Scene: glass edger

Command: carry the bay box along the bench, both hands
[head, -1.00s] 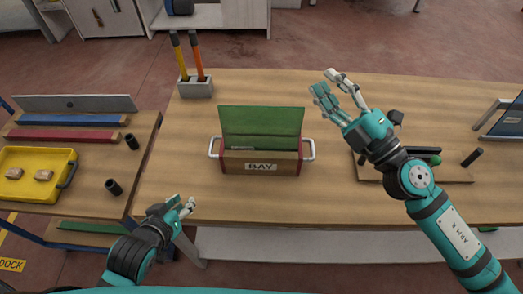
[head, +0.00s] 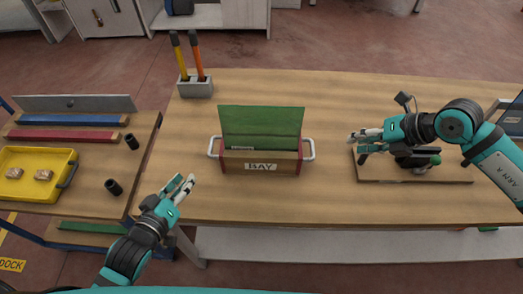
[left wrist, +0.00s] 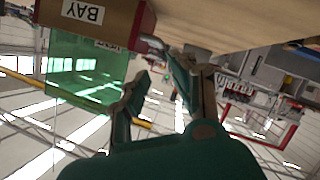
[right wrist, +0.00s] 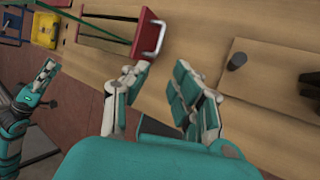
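The bay box (head: 262,162) stands upright on the wooden bench, with a BAY label on its front, a green panel standing up inside it and a white handle at each end. My left gripper (head: 184,186) is open and empty, in front and left of the box; the left handle (left wrist: 154,43) lies ahead of its fingers in the left wrist view. My right gripper (head: 360,141) is open and empty, right of the box and apart from it. The right handle (right wrist: 153,38) shows beyond its fingers in the right wrist view.
A grey holder (head: 196,88) with two upright tools stands at the bench's back left. A board (head: 440,175) with a dark tool lies right of the box. A lower table at left bears a yellow tray (head: 35,195). The bench behind the box is clear.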

